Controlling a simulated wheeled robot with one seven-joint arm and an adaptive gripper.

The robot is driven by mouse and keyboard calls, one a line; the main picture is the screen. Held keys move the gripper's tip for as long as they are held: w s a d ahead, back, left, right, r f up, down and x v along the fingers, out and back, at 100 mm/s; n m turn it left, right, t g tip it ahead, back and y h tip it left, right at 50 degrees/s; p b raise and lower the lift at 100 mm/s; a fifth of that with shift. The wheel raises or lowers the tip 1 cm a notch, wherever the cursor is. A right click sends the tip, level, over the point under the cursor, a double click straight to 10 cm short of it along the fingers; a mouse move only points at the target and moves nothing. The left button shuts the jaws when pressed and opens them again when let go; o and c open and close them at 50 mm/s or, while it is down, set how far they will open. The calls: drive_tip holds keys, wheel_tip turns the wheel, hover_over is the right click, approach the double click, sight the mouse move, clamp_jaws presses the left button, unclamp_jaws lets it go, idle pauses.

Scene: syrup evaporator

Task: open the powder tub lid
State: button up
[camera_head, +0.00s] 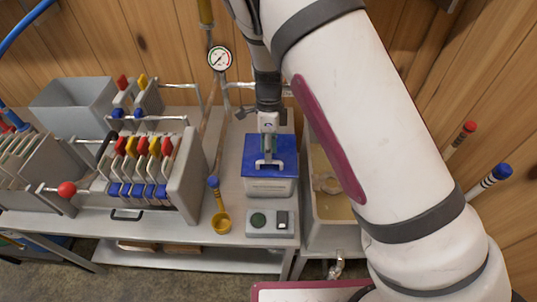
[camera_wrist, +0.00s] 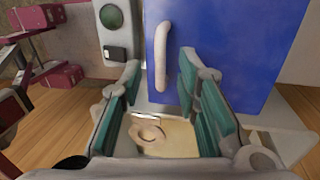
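The powder tub (camera_head: 270,187) is a pale grey box on the metal bench in the head view. Its blue lid (camera_head: 286,160) lies flat on top and looks closed. A light bar handle (camera_head: 268,163) stands on the lid. My gripper (camera_head: 268,146) points down over the lid near the handle. In the wrist view the lid (camera_wrist: 225,50) fills the upper right, and its handle (camera_wrist: 162,55) runs between the fingertips. The teal-padded fingers of my gripper (camera_wrist: 158,75) are apart, with no visible contact on the handle. The tub's inside is hidden.
A control box with a green button (camera_head: 258,219) sits in front of the tub. A yellow scoop (camera_head: 221,222) lies to its left, near the filter press (camera_head: 185,175). An open pan (camera_head: 345,208) stands right of the tub. A pressure gauge (camera_head: 220,58) is behind.

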drive_tip(key=shift+s+f, duration=0.2)
drive_tip(key=shift+f, duration=0.8)
clamp_jaws()
drive_tip(key=shift+w, duration=0.1)
